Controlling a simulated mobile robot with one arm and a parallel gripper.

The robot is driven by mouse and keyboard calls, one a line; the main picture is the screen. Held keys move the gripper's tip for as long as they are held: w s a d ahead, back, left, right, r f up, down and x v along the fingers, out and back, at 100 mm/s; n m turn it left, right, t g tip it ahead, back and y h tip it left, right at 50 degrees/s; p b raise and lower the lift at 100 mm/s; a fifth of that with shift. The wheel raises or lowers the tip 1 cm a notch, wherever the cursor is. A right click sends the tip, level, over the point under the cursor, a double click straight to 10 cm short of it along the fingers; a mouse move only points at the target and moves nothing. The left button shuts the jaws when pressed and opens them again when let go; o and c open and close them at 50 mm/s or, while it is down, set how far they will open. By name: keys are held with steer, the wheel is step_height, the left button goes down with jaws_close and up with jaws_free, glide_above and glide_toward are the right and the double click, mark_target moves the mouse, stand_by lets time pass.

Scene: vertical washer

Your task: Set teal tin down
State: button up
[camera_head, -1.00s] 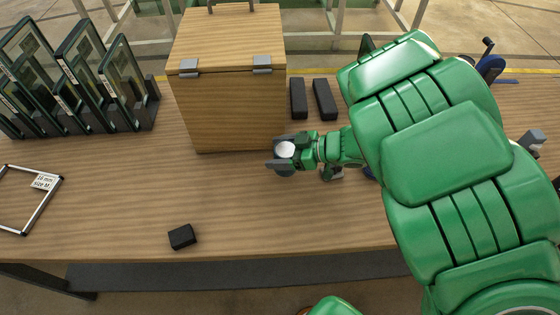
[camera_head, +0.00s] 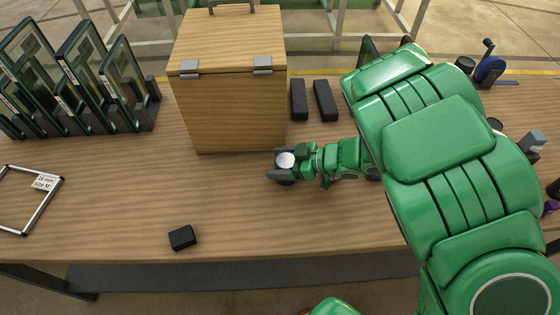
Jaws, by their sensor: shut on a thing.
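My gripper (camera_head: 281,167), at the end of my green arm, is shut on a small round tin (camera_head: 286,160). The tin shows a pale, whitish top; its side is mostly hidden by the dark fingers, so I cannot make out a teal colour. The gripper is low over the wooden table (camera_head: 250,225), in front of the right front corner of the wooden box. I cannot tell whether the tin touches the table.
A lidded wooden box (camera_head: 235,110) stands just behind the gripper. Two black blocks (camera_head: 299,99) lie right of it. A small black block (camera_head: 182,237) lies near the front edge. Framed panels (camera_head: 75,75) stand at the left, above a square frame (camera_head: 28,200).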

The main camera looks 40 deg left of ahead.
steer(key=o, duration=1.2)
steer(key=shift+d+r, duration=0.1)
steer(key=shift+r, duration=0.05)
steer(key=shift+v, duration=5.9)
steer(key=shift+w, duration=0.1)
